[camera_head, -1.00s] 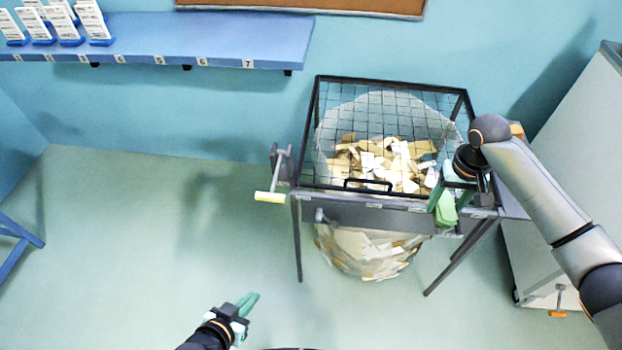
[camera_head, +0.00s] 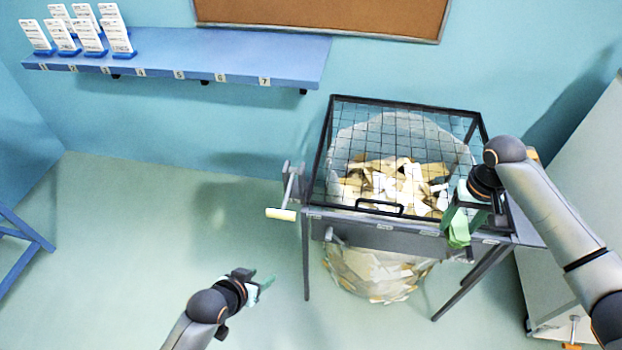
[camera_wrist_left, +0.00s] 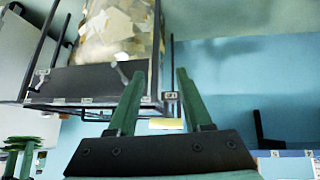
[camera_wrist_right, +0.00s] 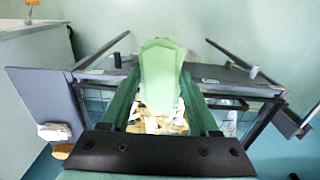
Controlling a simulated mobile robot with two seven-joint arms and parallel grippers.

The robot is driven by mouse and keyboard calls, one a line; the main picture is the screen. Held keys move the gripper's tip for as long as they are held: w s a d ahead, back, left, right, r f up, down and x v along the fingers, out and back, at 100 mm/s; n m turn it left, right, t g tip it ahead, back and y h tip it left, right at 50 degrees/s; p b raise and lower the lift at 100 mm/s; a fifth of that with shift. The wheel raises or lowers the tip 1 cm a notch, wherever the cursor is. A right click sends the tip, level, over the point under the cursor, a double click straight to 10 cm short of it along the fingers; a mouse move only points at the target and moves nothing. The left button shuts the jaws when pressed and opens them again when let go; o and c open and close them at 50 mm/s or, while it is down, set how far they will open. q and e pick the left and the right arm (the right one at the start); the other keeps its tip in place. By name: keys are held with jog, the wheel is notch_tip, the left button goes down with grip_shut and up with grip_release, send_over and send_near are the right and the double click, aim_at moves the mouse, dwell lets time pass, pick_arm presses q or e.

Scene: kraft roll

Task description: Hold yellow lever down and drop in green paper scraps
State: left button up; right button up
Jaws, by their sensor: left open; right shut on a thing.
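The yellow lever (camera_head: 281,214) sticks out at the left side of the wire-topped bin frame (camera_head: 364,215); it also shows in the left wrist view (camera_wrist_left: 166,124). My left gripper (camera_head: 264,285) is open and empty, in front of the lever and apart from it. My right gripper (camera_head: 461,220) is shut on the green paper scraps (camera_head: 459,233), at the right front of the frame. In the right wrist view the scraps (camera_wrist_right: 160,72) stand up between the fingers.
A clear bag with pale scraps (camera_head: 380,272) hangs inside the frame under a black mesh lid (camera_head: 395,135). A blue shelf (camera_head: 215,55) with card holders is on the wall. A pale cabinet (camera_head: 590,190) stands at the right.

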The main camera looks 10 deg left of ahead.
pick_arm(q)
jog(key=w+a+r+n+g, duration=0.1)
jog(key=w+r+g, duration=0.1)
jog(key=w+r, duration=0.65)
jog(key=g, duration=0.1)
send_near(284, 200)
jog(key=x, duration=0.8)
jog(key=shift+w, duration=0.2)
grip_shut()
jog(key=shift+f, duration=0.2)
